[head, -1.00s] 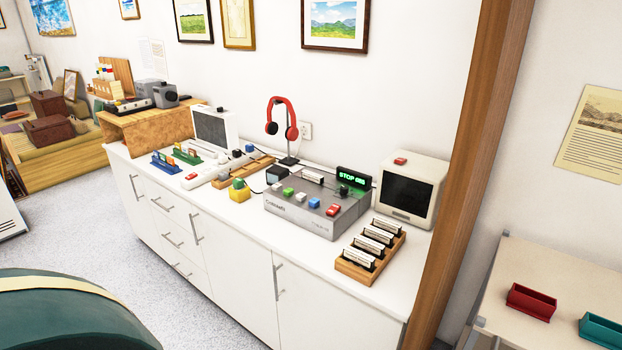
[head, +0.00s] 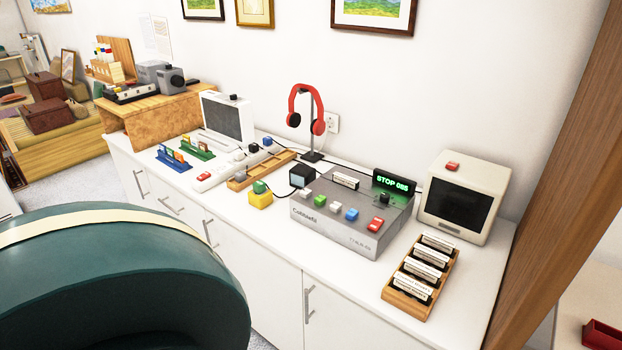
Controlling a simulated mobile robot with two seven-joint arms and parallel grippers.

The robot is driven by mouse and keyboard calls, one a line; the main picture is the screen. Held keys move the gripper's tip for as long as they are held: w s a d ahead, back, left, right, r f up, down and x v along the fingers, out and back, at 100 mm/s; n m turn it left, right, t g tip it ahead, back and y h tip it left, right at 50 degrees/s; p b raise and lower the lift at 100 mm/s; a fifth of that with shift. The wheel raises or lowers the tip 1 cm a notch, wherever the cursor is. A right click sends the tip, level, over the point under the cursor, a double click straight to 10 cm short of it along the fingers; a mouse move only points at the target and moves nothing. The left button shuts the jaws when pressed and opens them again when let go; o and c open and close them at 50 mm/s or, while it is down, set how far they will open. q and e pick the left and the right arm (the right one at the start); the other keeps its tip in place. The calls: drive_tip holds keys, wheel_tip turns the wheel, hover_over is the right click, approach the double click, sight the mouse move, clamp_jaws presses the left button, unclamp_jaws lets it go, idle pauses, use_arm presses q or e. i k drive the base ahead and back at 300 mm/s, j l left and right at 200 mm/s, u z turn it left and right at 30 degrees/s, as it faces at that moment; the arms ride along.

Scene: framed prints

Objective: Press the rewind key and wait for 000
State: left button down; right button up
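A grey cassette machine (head: 335,236) stands on the white counter in the head view. Along its top front is a row of keys: white keys, a green key (head: 320,200), a blue key (head: 351,214) and a red key (head: 376,224). I cannot tell from their markings which one is rewind. A small display (head: 394,184) at its back right shows green text, which looks like "STOP 085". A white labelled cassette (head: 345,181) sits at the top of the machine. Neither of my grippers is in view.
A wooden rack of labelled cassettes (head: 405,299) and a small cream monitor (head: 464,198) stand right of the machine. Red headphones (head: 307,108) hang behind it. A large green rounded chair back (head: 130,285) fills the lower left, before the cabinets.

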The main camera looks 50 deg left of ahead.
sight(306, 193)
drive_tip(key=i+j, duration=0.1)
drive_tip(key=j, duration=0.55)
drive_tip(key=i+j+z, duration=0.1)
drive_tip(key=j, duration=0.6)
drive_tip(key=i+j, duration=0.1)
drive_tip(key=j, duration=0.55)
